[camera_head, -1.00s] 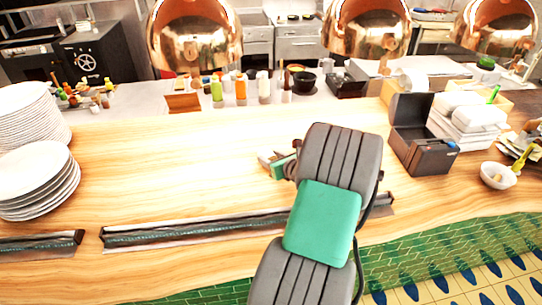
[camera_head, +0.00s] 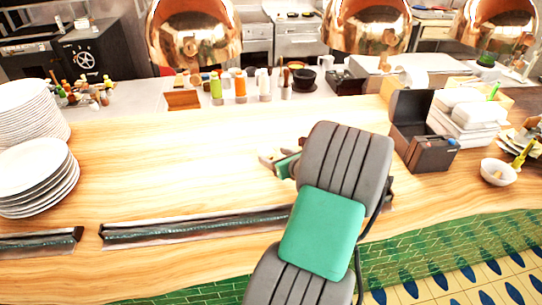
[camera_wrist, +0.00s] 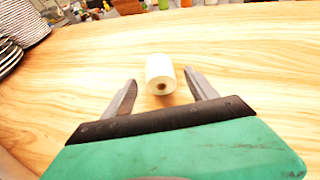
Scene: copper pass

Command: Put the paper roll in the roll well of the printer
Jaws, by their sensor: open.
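The white paper roll (camera_wrist: 160,72) rests on the wooden counter in the wrist view, its end with the dark core hole facing me. My gripper (camera_wrist: 160,84) is open, with one finger to each side of the roll's near end; I cannot tell whether either finger touches it. In the head view my gripper (camera_head: 277,162) is low over the middle of the counter, partly behind my arm, and the roll is hidden there. The printer (camera_head: 431,152) is a black box with its lid (camera_head: 411,107) raised, at the right of the counter. The inside of its well is not clearly visible.
Plate stacks (camera_head: 36,178) stand at the left. White containers (camera_head: 462,115) and a small white bowl (camera_head: 498,172) are by the printer. Copper lamps (camera_head: 194,35) hang at the back. A dark strip (camera_head: 190,228) runs along the front. The counter's middle is clear.

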